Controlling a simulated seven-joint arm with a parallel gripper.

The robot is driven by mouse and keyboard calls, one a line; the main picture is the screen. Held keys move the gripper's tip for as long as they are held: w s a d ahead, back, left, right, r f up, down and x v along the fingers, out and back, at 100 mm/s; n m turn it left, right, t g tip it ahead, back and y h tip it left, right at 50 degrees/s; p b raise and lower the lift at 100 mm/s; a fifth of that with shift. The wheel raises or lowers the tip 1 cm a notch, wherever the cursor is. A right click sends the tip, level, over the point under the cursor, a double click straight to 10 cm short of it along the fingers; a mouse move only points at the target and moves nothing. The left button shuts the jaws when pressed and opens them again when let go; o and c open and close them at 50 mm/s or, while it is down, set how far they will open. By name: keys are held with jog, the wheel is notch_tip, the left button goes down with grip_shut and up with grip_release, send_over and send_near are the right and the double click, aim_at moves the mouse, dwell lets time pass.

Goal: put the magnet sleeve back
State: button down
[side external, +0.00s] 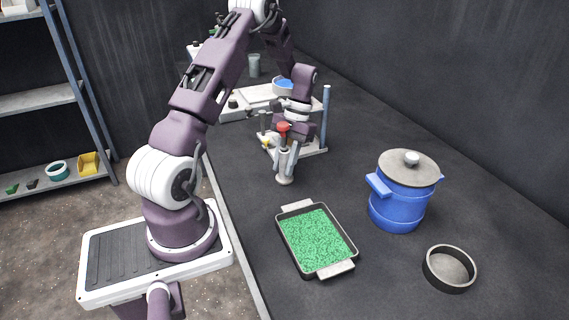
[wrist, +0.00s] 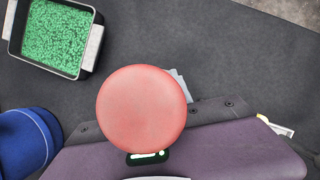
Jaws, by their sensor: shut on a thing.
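The magnet sleeve appears as a red round knob (side external: 283,127) above a pale grey shaft in the side view. The knob's top fills the middle of the wrist view (wrist: 141,110) as a large red disc. My gripper (side external: 287,148) is shut on the sleeve below the knob; the knob hides the fingertips in the wrist view. A pale round foot (side external: 284,180) shows directly below my gripper, close to the dark table. I cannot tell whether it belongs to the sleeve or to a separate stand, or whether the sleeve is lifted.
A tray of green pellets (side external: 280,232) lies in front, also in the wrist view (wrist: 93,50). A lidded blue pot (side external: 397,211) and a shallow round dish (side external: 450,282) stand at right. Behind my gripper is equipment with a blue post (side external: 326,108). Dark table between is clear.

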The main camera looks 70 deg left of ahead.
jog(key=shift+f, duration=0.1)
jog(key=c, duration=1.1)
grip_release()
jog(key=shift+c, duration=0.2)
jog(key=v, duration=1.2)
